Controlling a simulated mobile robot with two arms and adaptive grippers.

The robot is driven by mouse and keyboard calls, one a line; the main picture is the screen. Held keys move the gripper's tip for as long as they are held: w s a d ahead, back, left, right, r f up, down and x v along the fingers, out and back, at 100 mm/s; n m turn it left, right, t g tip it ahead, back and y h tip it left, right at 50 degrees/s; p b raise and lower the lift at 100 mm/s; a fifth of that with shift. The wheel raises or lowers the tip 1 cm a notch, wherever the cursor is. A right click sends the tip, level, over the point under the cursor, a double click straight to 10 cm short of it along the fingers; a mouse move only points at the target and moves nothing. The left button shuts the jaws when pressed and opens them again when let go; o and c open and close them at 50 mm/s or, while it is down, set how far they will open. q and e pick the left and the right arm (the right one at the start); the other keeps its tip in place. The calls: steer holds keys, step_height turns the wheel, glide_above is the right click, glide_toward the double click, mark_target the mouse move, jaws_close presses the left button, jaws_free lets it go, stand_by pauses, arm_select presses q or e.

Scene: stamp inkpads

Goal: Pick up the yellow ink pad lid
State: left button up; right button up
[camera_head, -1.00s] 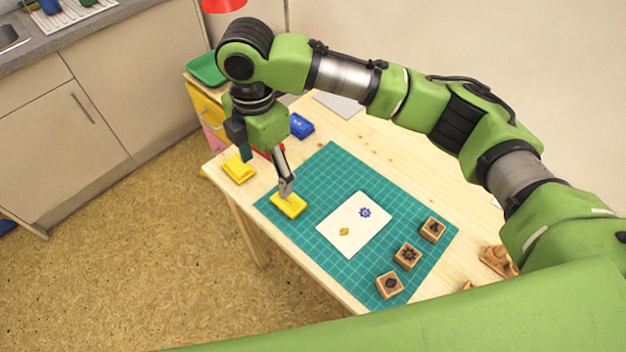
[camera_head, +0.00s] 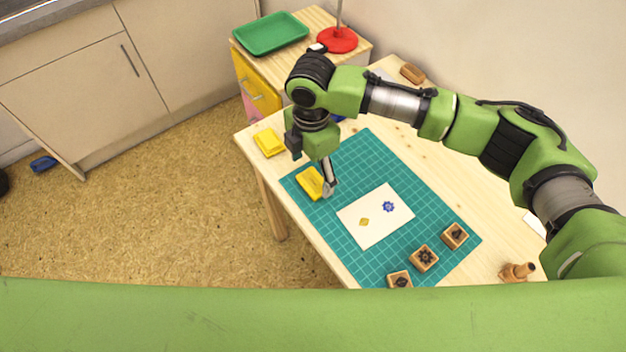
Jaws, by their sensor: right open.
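A yellow ink pad piece (camera_head: 311,184) lies on the green cutting mat (camera_head: 355,160) near its left corner; it looks like the lid, with faint marking on top. A second yellow ink pad piece (camera_head: 269,142) lies on the bare wood at the table's left corner. My right gripper (camera_head: 330,190) points down at the right edge of the yellow piece on the mat. It is open and holds nothing; I cannot tell whether it touches the piece. A blue ink pad (camera_head: 338,119) is mostly hidden behind my right arm. My left gripper is out of view.
A white card (camera_head: 376,216) with a yellow and a blue print lies on the mat. Several wooden stamps, one here (camera_head: 424,257), stand along its near right side. A green tray (camera_head: 270,34) and a red lamp base (camera_head: 338,40) stand on the drawer unit behind.

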mark_target(313, 182)
steer(key=f, duration=0.3)
steer(key=shift+d+f, duration=0.2)
steer(key=shift+c, duration=0.5)
steer(key=c, duration=0.8)
steer(key=shift+c, duration=0.2)
steer(key=shift+r, duration=0.1)
